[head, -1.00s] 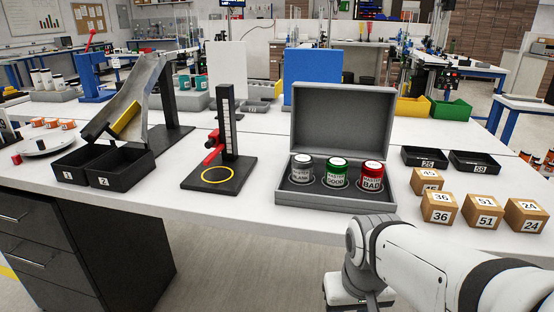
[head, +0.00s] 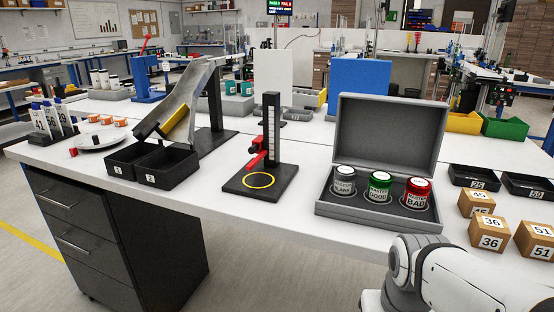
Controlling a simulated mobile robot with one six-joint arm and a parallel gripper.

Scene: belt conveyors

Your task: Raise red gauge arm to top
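The gauge (head: 272,130) is a black upright column with a pale scale strip on a black base plate (head: 238,187), on the white table. Its red arm (head: 257,158) sits low on the column, just above the yellow ring (head: 258,180) on the base. The ring looks empty. My white arm shows at the lower right, well to the right of the gauge. My gripper is outside the picture.
Two black bins (head: 165,168) and a sloping chute (head: 185,95) stand left. Numbered boxes (head: 492,232) and black trays (head: 472,177) lie at the right. Bare table lies around the gauge.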

